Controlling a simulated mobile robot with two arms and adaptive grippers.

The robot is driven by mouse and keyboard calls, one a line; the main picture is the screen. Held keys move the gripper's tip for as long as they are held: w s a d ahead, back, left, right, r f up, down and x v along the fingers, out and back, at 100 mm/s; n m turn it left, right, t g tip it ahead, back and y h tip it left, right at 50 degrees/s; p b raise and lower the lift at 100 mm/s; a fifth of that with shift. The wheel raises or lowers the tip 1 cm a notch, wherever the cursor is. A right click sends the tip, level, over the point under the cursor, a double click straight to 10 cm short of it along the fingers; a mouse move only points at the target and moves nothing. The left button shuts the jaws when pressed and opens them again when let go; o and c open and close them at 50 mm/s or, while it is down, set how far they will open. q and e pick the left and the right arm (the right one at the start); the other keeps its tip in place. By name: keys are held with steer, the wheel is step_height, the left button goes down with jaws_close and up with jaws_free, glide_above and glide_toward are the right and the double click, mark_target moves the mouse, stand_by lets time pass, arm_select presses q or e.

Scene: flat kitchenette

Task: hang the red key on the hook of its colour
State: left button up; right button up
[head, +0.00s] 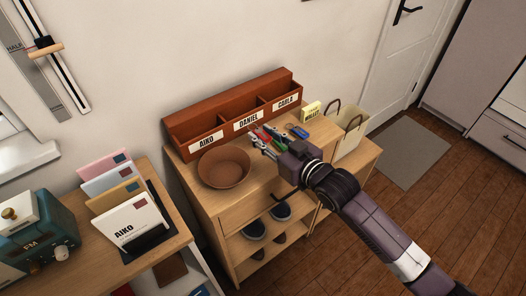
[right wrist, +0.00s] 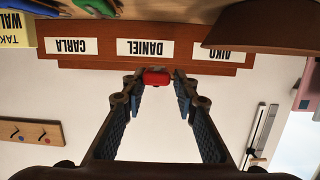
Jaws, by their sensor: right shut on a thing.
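My right gripper (head: 262,149) is low over the top of the wooden cabinet, in front of the letter box. In the right wrist view, which is upside down, its fingertips (right wrist: 157,76) are shut on a small red thing, the red key (right wrist: 156,79); only its red part shows clearly. A wooden hook board (right wrist: 28,132) is on the wall at the left of that view, with small red and blue marks by its dark hooks. The head view does not show this board. My left gripper is not in view.
The cabinet (head: 213,204) bears a brown bowl (head: 224,167), the red-brown letter box (head: 195,147) labelled AIKO, DANIEL and CARLA, a blue item (head: 297,131), a yellow box (head: 311,111) and a cream bag (head: 348,135).

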mark_target(264, 158)
step_height(264, 158, down, 3)
steer(key=shift+r, duration=0.15)
step_height(264, 158, down, 3)
steer(key=shift+r, duration=0.1)
steer(key=shift+f+p, duration=0.35)
steer(key=shift+f, duration=0.3)
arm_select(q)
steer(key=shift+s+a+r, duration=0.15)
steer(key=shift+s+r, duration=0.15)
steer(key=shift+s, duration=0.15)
arm_select(e)
steer(key=shift+f, duration=0.1)
steer(key=shift+f, duration=0.1)
steer(key=shift+f, duration=0.15)
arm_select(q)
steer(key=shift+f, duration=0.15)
arm_select(e)
steer(key=o, duration=1.2)
